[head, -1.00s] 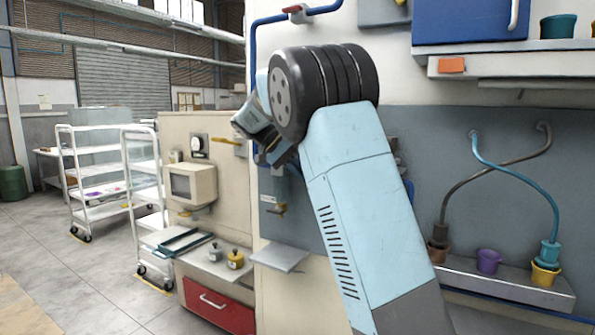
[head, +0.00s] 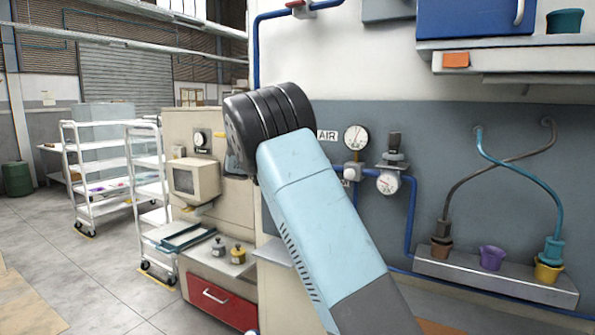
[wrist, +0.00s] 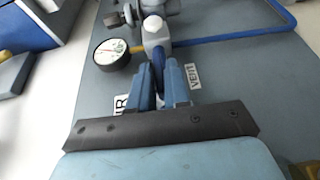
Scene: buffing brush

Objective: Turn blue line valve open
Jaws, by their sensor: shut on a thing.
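The blue line valve shows in the wrist view as a white body (wrist: 155,32) with a narrow dark blue handle (wrist: 158,67) on its near side. My gripper (wrist: 159,78) has its two blue fingers on either side of this handle and is shut on it. In the head view the white fitting (head: 354,171) shows just right of my arm.
A round gauge (head: 356,137) stands above the fitting, and a white regulator (head: 388,182) sits to its right. A blue pipe (head: 411,215) runs down the wall. Farther right, a shelf (head: 490,275) holds coloured cups below two crossing hoses.

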